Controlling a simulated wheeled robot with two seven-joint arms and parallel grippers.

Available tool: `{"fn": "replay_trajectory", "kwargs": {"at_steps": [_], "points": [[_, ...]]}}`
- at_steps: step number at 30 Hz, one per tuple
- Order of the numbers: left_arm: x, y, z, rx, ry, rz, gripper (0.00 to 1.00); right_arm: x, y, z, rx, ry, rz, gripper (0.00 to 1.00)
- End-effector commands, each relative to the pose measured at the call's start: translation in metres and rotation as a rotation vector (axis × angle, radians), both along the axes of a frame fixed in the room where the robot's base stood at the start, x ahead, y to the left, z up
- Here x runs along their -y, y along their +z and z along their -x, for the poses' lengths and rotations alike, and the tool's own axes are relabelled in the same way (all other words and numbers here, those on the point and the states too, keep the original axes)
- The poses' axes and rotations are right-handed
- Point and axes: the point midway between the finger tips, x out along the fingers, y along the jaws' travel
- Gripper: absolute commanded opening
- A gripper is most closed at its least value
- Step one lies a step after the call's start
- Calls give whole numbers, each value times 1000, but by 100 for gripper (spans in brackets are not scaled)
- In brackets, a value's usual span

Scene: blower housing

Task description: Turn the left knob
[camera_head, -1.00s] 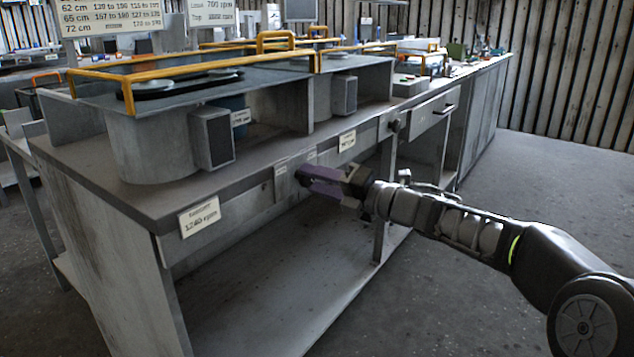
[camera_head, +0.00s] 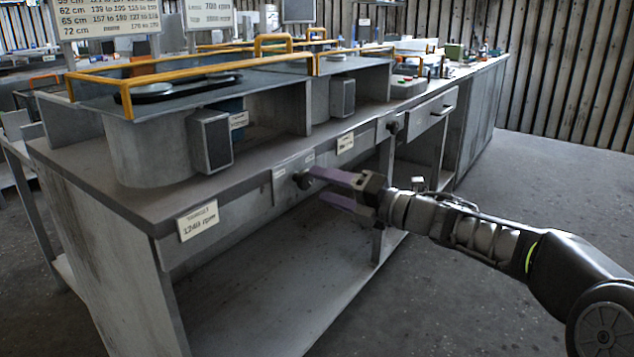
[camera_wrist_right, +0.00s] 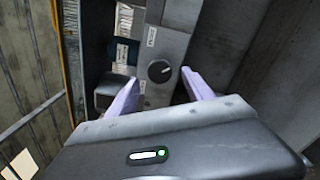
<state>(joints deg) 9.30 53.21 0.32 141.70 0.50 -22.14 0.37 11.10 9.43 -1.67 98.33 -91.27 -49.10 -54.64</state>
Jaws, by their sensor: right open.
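The left knob (camera_head: 303,180) is a dark round knob on the grey front panel of the bench, just right of the "TARGET 1240 rpm" label (camera_head: 198,220). In the right wrist view the knob (camera_wrist_right: 159,71) shows a pale pointer line and sits ahead of the gap between the fingers. My right gripper (camera_head: 319,185) is open, its two purple fingers pointing at the knob from the right. In the right wrist view the gripper (camera_wrist_right: 160,78) is empty between its fingers. Whether a fingertip touches the knob is unclear. My left gripper is out of view.
A second dark knob (camera_head: 393,126) is farther right on the bench front, past another label (camera_head: 345,142). A drawer (camera_head: 433,111) follows. Blower housings with orange rails (camera_head: 190,68) stand on the bench top. Floor (camera_head: 540,200) at the right is clear.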

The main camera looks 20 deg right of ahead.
Motion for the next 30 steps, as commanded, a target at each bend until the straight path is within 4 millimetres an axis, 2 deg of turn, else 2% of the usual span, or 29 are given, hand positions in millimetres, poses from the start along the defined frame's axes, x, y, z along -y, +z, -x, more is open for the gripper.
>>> {"fn": "replay_trajectory", "kwargs": {"at_steps": [6,10,26,29,30], "points": [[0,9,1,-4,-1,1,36,23,1,27,-2,-2,0,60],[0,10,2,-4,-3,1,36,29,0,35,-1,0,-1,60],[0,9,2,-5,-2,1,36,30,0,36,-10,0,-11,60],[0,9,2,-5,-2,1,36,34,-1,32,-56,-24,-67,60],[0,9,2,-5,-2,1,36,40,1,28,-90,-54,-132,60]]}}
